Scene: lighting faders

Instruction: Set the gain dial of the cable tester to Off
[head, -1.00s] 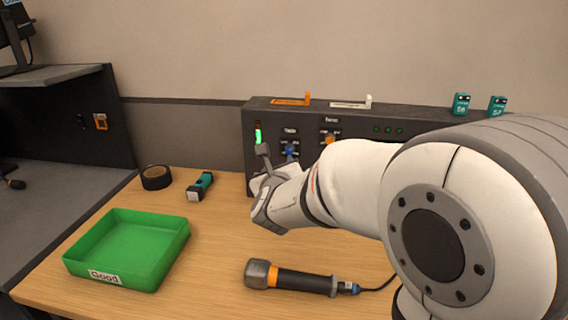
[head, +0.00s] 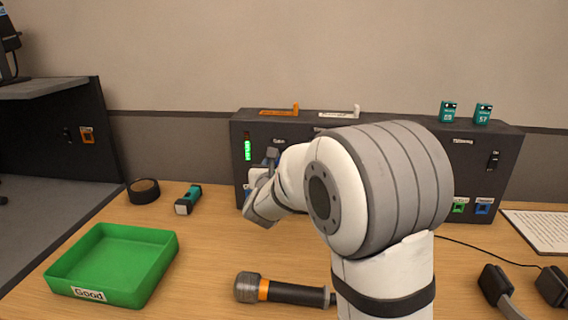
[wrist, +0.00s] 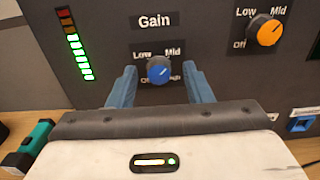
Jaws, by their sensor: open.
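The cable tester (head: 330,117) is a wide dark box at the back of the table. In the wrist view, its blue gain dial (wrist: 159,70) sits below the word Gain, with Low and Mid readable above it. I cannot clearly tell where the dial points. My gripper (wrist: 160,73) is open, with one blue finger on each side of the dial and gaps between.
An orange dial (wrist: 265,30) is close right of the gain dial. A mostly green light bar (wrist: 78,45) is to its left. A green tray (head: 110,265), black tape roll (head: 143,191), teal torch (head: 188,200) and microphone (head: 280,290) lie on the table.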

